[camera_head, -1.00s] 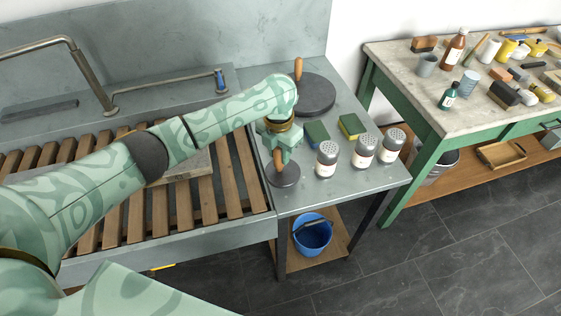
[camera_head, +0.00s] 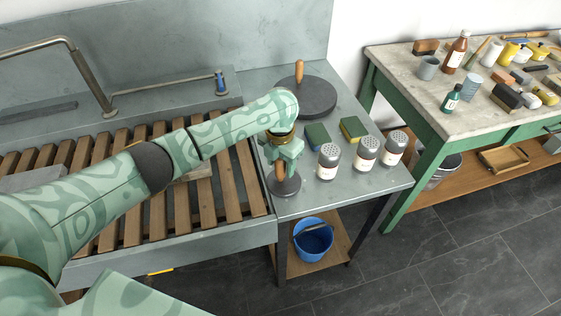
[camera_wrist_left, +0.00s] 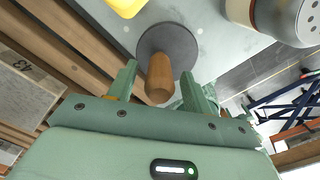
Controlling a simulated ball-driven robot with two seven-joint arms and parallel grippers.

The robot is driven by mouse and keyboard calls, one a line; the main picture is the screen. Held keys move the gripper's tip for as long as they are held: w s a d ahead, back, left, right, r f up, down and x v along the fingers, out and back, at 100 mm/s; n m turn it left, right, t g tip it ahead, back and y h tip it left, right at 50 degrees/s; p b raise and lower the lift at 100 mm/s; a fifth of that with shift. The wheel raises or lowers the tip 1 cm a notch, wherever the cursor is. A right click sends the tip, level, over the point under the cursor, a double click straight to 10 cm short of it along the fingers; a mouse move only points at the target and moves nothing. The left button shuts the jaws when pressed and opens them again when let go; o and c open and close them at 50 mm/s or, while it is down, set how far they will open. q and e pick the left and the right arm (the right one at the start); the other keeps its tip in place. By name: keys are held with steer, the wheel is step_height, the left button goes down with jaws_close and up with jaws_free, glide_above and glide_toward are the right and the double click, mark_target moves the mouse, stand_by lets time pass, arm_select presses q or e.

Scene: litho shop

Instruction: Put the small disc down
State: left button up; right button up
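The small disc (camera_head: 289,187) is dark grey with an upright wooden handle (camera_head: 281,173). It rests flat on the grey metal top (camera_head: 255,82), near its left front edge beside the wooden slats. It also shows in the left wrist view (camera_wrist_left: 181,42), handle pointing towards the camera. My left gripper (camera_head: 282,163) is above the disc. In the left wrist view its fingers (camera_wrist_left: 159,72) are apart on either side of the handle, with gaps to it, so it is open. My right gripper is not in view.
Several shakers (camera_head: 327,162) stand right of the disc. The slatted sink (camera_head: 160,215) is at left. A blue bucket (camera_head: 313,240) stands below. A cluttered bench (camera_head: 410,95) is at right.

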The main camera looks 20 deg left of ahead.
arm_select(q)
step_height(320, 180, up, 12)
steer(key=p, duration=0.4)
steer(key=shift+r+p, duration=0.15)
steer(key=shift+p, duration=0.25)
